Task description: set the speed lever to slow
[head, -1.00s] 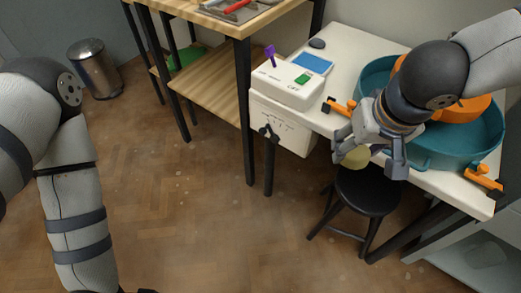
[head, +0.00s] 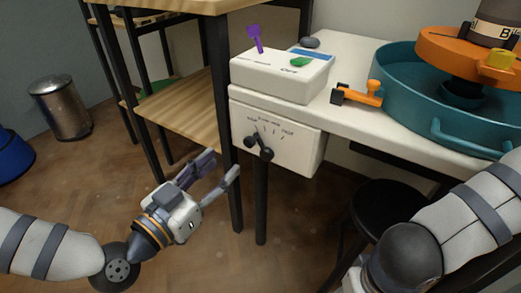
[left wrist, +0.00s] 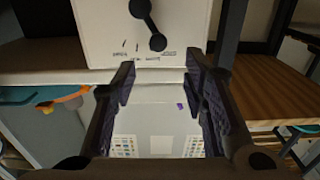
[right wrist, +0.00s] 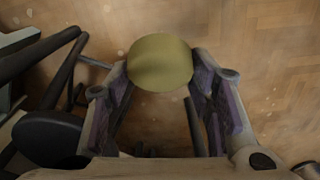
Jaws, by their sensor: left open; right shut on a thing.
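The speed lever (head: 260,148) is a black bar with round ends on the front of a white control box (head: 298,150). It slants from upper left to lower right, below printed scale marks too small to read surely. The lever also shows at the top of the left wrist view (left wrist: 149,22). My left gripper (head: 225,164) is open and empty, below and left of the lever, apart from it. In the right wrist view my right gripper (right wrist: 158,72) is shut on a round olive-yellow thing (right wrist: 160,62). The head view does not show that gripper.
On the box top stand a purple lever (head: 255,38) and a green switch (head: 299,63) by the word OFF. A teal basin (head: 400,95) is on the white table. A wooden shelf unit (head: 190,108) is left of the box. A black stool (head: 375,212) stands below the table.

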